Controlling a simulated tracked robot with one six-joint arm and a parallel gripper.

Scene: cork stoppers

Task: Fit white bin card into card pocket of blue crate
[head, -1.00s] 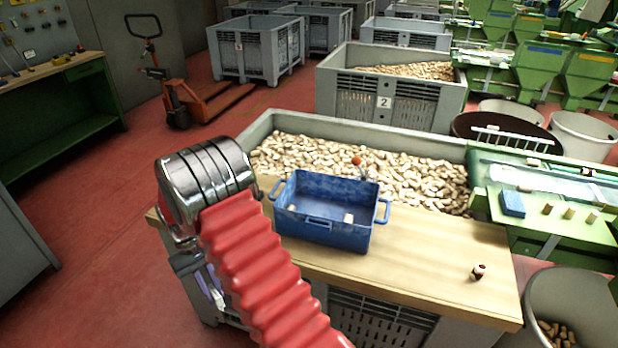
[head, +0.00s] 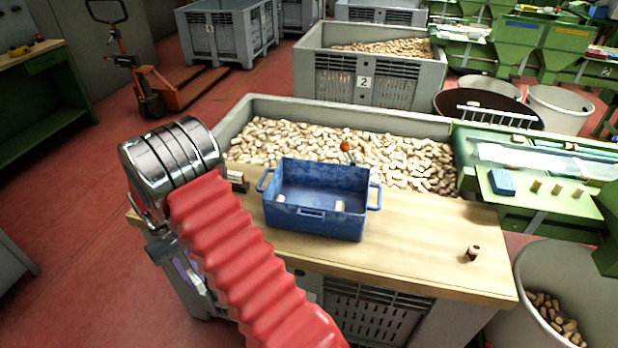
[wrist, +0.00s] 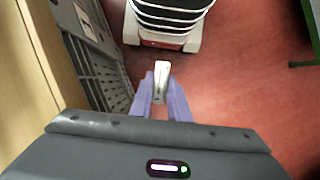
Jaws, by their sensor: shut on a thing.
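The blue crate (head: 335,223) stands upright on the wooden bench top, to the right of my arm in the head view. A small slotted fitting (head: 311,213) shows on its front wall; I cannot tell whether it is the card pocket. My gripper (wrist: 160,88) points down over the red floor beside the bench, left of and below the crate. Its purple fingers are shut on the white bin card (wrist: 162,67), seen nearly edge-on in the wrist view. In the head view my arm partly hides the gripper (head: 190,272), and the card is hard to make out.
The wooden bench top (head: 420,250) is clear right of the crate, except for a small dark-ended cork (head: 472,253). A small boxy item (head: 238,181) lies left of the crate. A grey bin of corks (head: 270,107) stands behind. A round bin (head: 530,270) stands at right.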

